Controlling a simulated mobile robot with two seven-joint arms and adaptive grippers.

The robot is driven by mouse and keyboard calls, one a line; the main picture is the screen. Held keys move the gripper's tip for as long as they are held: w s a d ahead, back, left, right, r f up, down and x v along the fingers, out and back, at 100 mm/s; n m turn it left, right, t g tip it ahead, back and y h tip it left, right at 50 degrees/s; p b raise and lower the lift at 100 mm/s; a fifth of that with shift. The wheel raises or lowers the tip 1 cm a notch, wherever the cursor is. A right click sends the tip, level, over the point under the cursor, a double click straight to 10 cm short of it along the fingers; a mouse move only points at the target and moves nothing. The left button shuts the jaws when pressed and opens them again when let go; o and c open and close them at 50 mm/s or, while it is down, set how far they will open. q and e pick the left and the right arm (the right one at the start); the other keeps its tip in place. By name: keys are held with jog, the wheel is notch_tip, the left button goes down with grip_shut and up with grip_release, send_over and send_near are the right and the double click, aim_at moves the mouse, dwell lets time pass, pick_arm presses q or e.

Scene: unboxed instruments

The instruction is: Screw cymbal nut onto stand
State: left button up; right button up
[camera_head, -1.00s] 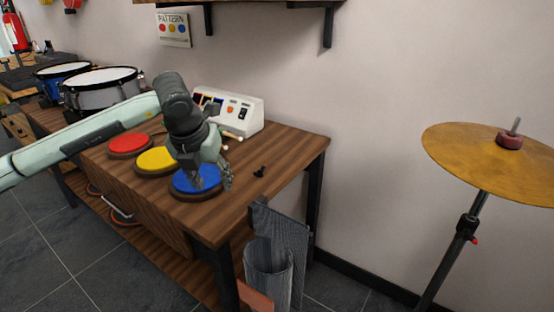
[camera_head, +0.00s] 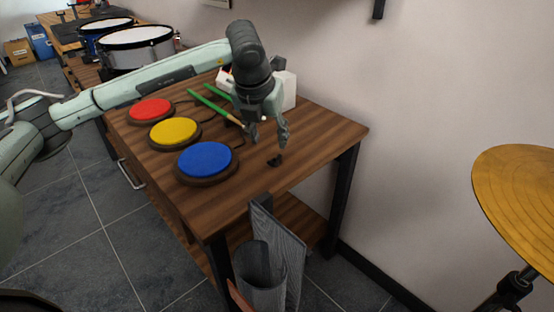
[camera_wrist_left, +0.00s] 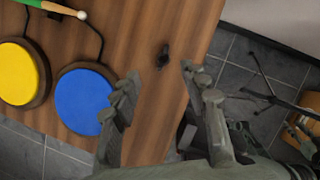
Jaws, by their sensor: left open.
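A small black wing-shaped piece, which looks like the cymbal nut (camera_head: 275,160), lies on the wooden table near its right edge. It also shows in the left wrist view (camera_wrist_left: 162,55), beyond the fingertips and near the gap between them. My left gripper (camera_head: 268,142) points down above the table close to the nut, with its fingers apart and nothing between them. Its two fingers also show in the wrist view (camera_wrist_left: 159,76). The cymbal stand (camera_head: 511,288) is at the lower right, under the gold cymbal (camera_head: 522,205); its top is out of the head view. My right gripper is not in view.
Red (camera_head: 151,110), yellow (camera_head: 175,131) and blue (camera_head: 206,159) pads line the table (camera_head: 300,180) left of the gripper. Green sticks (camera_head: 208,102) and a white box (camera_head: 289,88) lie behind. A grey bin (camera_head: 262,282) stands below the front edge.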

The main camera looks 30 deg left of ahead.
aim_at(276, 161)
pick_arm(q)
jog(key=shift+x, duration=1.35)
jog(key=shift+d, duration=0.1)
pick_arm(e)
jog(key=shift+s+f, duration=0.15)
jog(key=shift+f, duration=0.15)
pick_arm(q)
jog(key=shift+f, duration=0.1)
jog(key=p+x, duration=0.1)
jog(key=x, duration=0.4)
jog(key=shift+d+f, duration=0.1)
jog(key=shift+d, duration=0.1)
jog(key=shift+s, duration=0.1)
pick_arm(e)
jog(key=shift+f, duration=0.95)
pick_arm(q)
jog(key=c, duration=1)
